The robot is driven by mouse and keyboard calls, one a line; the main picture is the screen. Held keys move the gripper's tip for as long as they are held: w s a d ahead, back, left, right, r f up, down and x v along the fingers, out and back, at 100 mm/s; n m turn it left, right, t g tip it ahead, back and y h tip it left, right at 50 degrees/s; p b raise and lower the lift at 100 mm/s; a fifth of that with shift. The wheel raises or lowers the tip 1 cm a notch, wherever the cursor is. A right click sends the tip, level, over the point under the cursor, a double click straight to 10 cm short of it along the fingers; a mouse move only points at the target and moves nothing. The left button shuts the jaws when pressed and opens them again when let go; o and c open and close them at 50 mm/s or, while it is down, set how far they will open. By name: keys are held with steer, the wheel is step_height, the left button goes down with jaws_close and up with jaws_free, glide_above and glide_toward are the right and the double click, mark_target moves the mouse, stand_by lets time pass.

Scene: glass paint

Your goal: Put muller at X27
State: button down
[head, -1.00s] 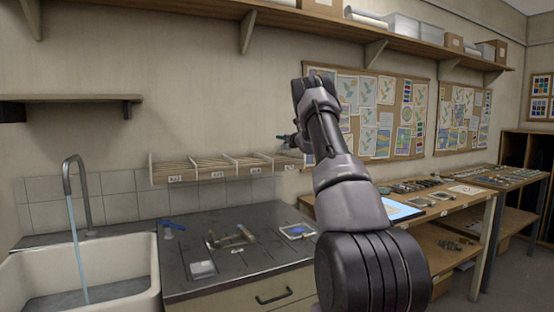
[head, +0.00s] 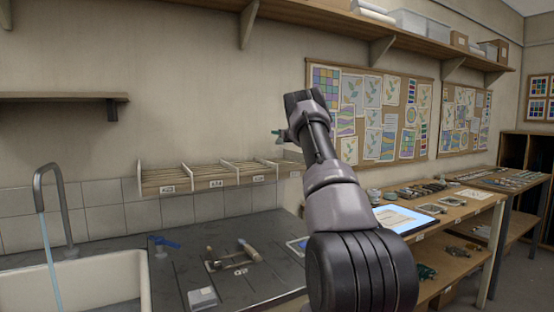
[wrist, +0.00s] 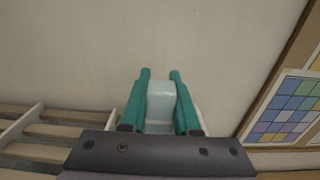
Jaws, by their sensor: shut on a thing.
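The muller (wrist: 161,101) looks like a pale, translucent glass block in the wrist view. The teal fingers of my gripper (wrist: 160,76) are shut on its two sides. The muller cannot be made out there. The rack has dividers and small white labels on its front edge. The labels are too small to read surely, so I cannot tell which is X27. My arm hides part of the rack's right end.
A sink (head: 95,280) with a running tap (head: 45,195) is at the left. The dark counter (head: 135,245) holds tools and a blue-handled item (head: 164,242). A wooden bench (head: 470,208) stands at the right. Pinboards (head: 372,98) hang on the wall, with a shelf (head: 330,30) above.

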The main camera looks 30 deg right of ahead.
step_height(320, 180, down, 9)
steer(key=shift+r, duration=0.15)
stand_by(0.4)
steer(key=c, duration=0.6)
jaws_free()
steer(key=shift+c, duration=0.2)
